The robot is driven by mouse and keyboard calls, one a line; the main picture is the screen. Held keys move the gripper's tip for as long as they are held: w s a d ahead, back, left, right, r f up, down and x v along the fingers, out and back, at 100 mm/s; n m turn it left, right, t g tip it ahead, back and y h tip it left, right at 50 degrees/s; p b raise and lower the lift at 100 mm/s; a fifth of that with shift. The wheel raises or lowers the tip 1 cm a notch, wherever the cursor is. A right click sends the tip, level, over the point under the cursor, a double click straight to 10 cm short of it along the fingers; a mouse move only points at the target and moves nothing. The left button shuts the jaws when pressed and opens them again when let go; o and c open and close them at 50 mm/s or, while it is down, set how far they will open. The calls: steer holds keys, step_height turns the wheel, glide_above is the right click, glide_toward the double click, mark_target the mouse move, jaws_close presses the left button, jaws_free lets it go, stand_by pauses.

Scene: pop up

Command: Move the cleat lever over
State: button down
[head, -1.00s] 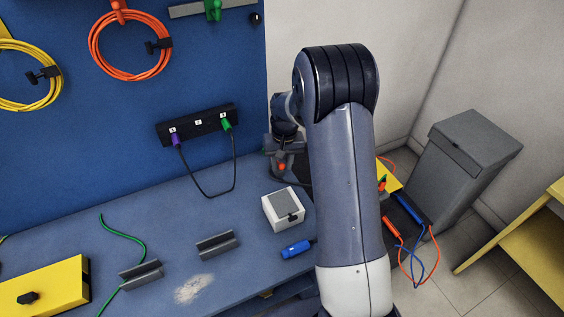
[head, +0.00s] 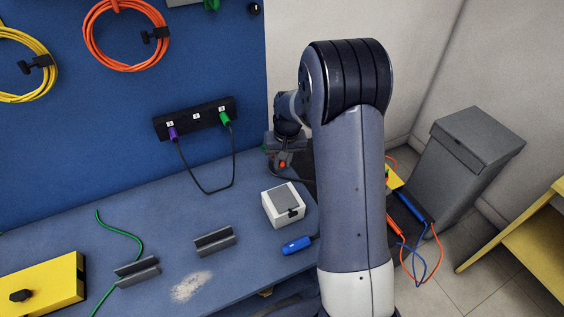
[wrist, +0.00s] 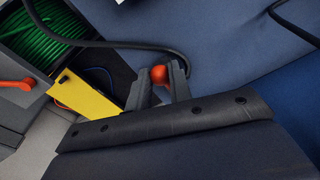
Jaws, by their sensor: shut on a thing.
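A red rounded knob, seemingly the cleat lever's end (wrist: 159,75), sits between the two grey fingers of my gripper (wrist: 160,84) in the wrist view. The fingers are shut on it. In the head view a red spot (head: 283,164) shows just below my gripper (head: 285,150), at the back right of the blue bench. The cleat's base and the rest of the lever are hidden by my fingers and arm.
A black cable (wrist: 130,45) runs close by the fingers. A yellow block (wrist: 88,97), a green cable coil (wrist: 45,45) and an orange handle (wrist: 15,84) lie to the left. A white box (head: 272,206) and blue connector (head: 297,245) stand on the bench.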

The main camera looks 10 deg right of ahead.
steer(key=shift+s+f+t+b, duration=0.15)
steer(key=shift+f+t+b, duration=0.15)
steer(key=shift+t+b, duration=0.35)
steer(key=c, duration=1.3)
jaws_free()
steer(key=v, duration=1.1)
steer(key=shift+w+f, duration=0.1)
steer(key=shift+w, duration=0.15)
